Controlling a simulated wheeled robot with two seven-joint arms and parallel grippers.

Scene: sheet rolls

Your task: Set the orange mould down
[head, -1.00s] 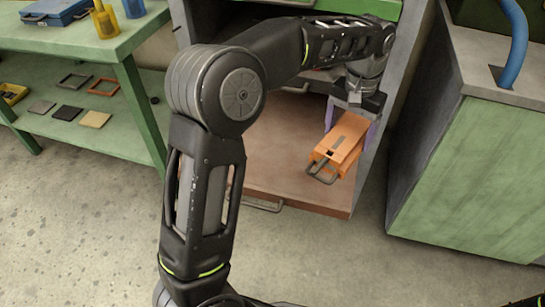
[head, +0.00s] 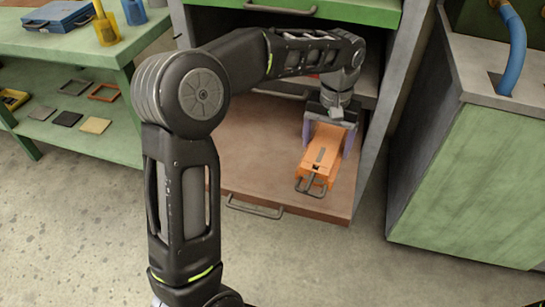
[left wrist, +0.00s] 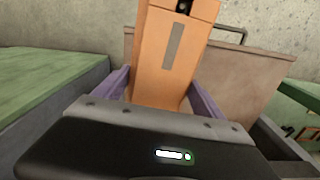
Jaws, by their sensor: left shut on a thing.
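The orange mould (head: 324,152) is a long block with a dark strip on top and a metal handle at its near end. My left gripper (head: 327,138) is shut on it, with a purple finger on either side. The mould is over the right part of a brown pulled-out drawer (head: 255,165). I cannot tell whether it touches the drawer's surface. In the left wrist view the mould (left wrist: 170,60) sits between the purple fingers of the gripper (left wrist: 160,92). My right gripper is not in view.
The cabinet's grey side wall (head: 398,100) stands close to the right of the mould. A green drawer front (head: 300,14) is above. The drawer's left and middle are clear. A green workbench (head: 95,50) stands at left, a green cabinet (head: 475,170) at right.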

